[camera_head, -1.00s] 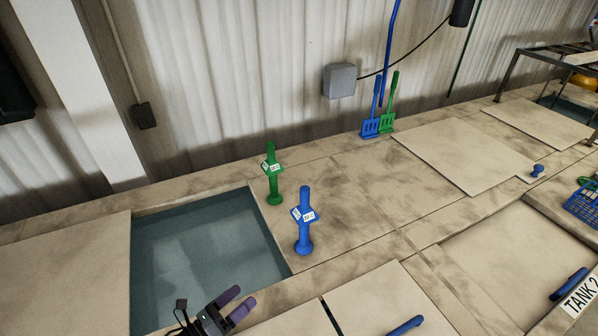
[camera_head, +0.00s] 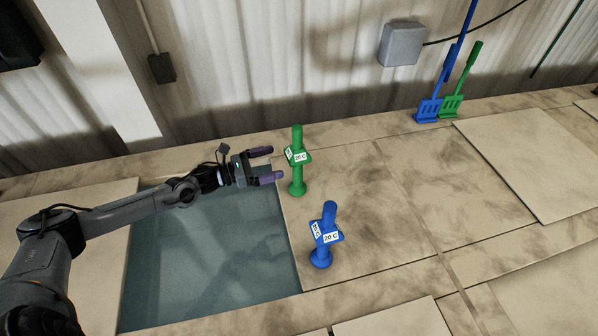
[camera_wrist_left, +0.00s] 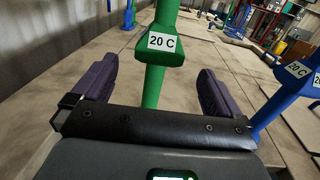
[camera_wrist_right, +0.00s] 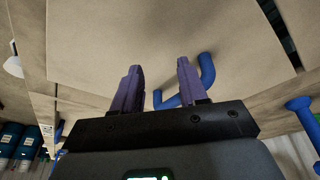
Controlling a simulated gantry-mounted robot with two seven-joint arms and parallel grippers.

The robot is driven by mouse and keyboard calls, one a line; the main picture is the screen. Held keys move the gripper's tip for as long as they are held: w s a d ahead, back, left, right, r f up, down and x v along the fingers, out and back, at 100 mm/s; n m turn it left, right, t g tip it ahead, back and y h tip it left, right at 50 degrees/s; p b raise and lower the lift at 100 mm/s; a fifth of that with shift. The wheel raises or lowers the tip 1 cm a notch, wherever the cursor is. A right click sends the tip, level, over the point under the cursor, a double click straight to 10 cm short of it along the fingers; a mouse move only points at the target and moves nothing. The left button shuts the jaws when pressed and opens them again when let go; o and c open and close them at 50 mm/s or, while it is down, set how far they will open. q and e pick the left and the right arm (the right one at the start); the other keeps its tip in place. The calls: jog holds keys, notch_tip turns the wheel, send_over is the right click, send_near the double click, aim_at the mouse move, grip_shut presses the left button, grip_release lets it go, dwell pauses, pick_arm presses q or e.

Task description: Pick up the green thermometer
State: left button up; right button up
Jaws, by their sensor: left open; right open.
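The green thermometer (camera_head: 298,175) stands upright on the stone top just right of the open tank, with a "20 C" label on its collar. My left gripper (camera_head: 268,165) is open, just left of it at about collar height. In the left wrist view the green thermometer (camera_wrist_left: 155,85) shows between the two spread fingers, beyond the palm, and neither finger seems to touch it. My right gripper (camera_wrist_right: 155,85) is open and empty in the right wrist view, with a blue handle on a pale lid beyond its fingertips. It is outside the head view.
A blue thermometer (camera_head: 322,240), also labelled "20 C", stands nearer the front, right of the tank. The open water tank (camera_head: 210,255) lies under my left arm. Blue (camera_head: 429,109) and green (camera_head: 452,104) slotted paddles lean on the back wall. The stone top to the right is mostly clear.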

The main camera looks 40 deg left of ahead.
aim_at(297, 156)
jog(key=shift+w+r+p, duration=0.3)
jog(key=shift+r+p, duration=0.05)
jog(key=shift+r, duration=0.25)
jog(key=shift+r+p, duration=0.35)
jog(key=shift+p, duration=0.05)
pick_arm(q)
jog(key=p+x, duration=0.1)
jog(key=x, duration=0.7)
jog(key=shift+w+d+f+p, duration=0.1)
jog(key=shift+w+d+p, duration=0.25)
jog(key=shift+w, duration=0.15)
pick_arm(e)
jog(key=shift+r, duration=0.9)
pick_arm(q)
jog(key=shift+a, duration=0.1)
grip_shut()
